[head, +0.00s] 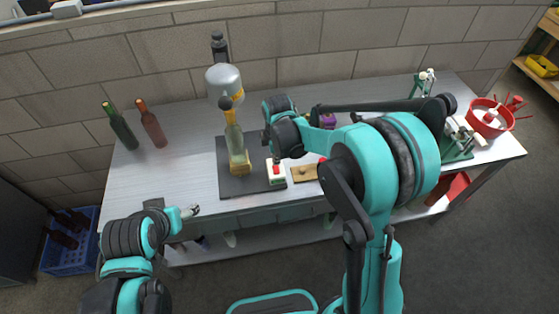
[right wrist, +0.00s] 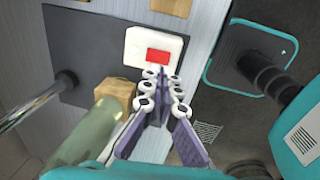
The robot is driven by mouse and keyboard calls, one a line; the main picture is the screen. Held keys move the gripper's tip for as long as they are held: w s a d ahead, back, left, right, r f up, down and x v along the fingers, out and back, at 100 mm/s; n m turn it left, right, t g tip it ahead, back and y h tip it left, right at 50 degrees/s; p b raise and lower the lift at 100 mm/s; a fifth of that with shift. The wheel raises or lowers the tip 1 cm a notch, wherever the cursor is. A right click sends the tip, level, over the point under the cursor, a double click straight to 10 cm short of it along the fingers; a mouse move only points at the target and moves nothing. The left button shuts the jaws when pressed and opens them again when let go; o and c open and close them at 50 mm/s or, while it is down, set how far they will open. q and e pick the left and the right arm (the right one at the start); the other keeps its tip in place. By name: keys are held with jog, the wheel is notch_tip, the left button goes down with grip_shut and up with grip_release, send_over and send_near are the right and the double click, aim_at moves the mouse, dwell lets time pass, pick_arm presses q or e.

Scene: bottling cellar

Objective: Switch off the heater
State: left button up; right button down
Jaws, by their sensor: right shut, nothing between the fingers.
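A white switch box (head: 276,181) with a red rocker stands at the right front of a dark plate (head: 226,183) on the bench. In the right wrist view the red rocker (right wrist: 160,57) is just ahead of my fingertips. My right gripper (right wrist: 163,73) is shut and empty, its tips close to the box's near edge; I cannot tell whether they touch. Its fingers are mostly hidden behind its own arm in the head view. I cannot make out a separate heater body. My left gripper (head: 189,212) is at the bench's front left edge, far from the switch; its jaws are too small to read.
A clear bottle (head: 235,140) on a wooden block (head: 240,168) stands just left of the switch, close to my right gripper. A metal vessel (head: 224,84) is behind it. Two bottles (head: 120,127) stand at the left. A red bowl (head: 487,121) is far right.

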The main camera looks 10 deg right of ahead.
notch_tip(320, 180, up, 9)
jog(key=s+p, duration=0.1)
jog(key=shift+a+f, duration=0.1)
jog(key=shift+f, duration=0.05)
